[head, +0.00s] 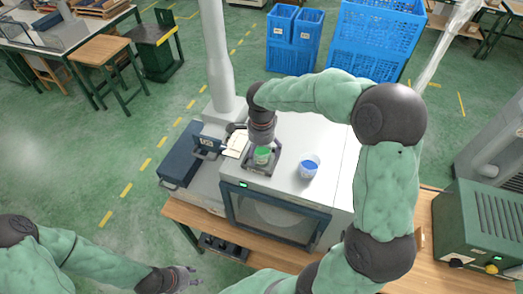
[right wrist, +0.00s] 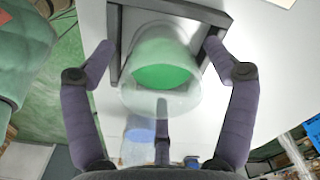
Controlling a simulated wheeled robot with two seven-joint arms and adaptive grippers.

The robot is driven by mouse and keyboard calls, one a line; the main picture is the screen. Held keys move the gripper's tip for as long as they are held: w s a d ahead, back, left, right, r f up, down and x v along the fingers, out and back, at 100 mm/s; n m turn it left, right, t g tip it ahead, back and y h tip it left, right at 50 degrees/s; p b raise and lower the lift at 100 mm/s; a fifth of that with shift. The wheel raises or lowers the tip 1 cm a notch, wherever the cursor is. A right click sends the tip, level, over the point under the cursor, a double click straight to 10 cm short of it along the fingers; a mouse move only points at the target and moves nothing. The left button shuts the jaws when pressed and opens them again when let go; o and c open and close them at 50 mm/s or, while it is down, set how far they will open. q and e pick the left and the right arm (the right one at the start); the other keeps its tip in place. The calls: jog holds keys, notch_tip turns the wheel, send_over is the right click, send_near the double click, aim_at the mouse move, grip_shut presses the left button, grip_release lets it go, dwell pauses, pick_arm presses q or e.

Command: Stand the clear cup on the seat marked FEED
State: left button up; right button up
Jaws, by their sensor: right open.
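A clear cup with green inside (head: 262,156) stands at a dark square frame (head: 247,167) on top of the white machine. In the right wrist view this cup (right wrist: 163,75) lies between my spread fingers, with the dark frame (right wrist: 113,45) around its far side. My right gripper (head: 262,144) is open, right above and around the cup; I see gaps between the side fingers and its wall. I cannot read a FEED mark. My left gripper (head: 187,279) is low at the front left, away from the cup, and seems empty; its opening is unclear.
A second clear cup with blue inside (head: 310,166) stands to the right on the machine top (head: 290,135); it shows blurred in the right wrist view (right wrist: 138,148). A pale plate (head: 236,144) and a small dark sign (head: 207,142) are left of the frame. A grey post (head: 217,60) rises behind.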

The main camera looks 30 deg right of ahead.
notch_tip(320, 180, up, 12)
jog(key=b, duration=0.1)
dwell(0.4)
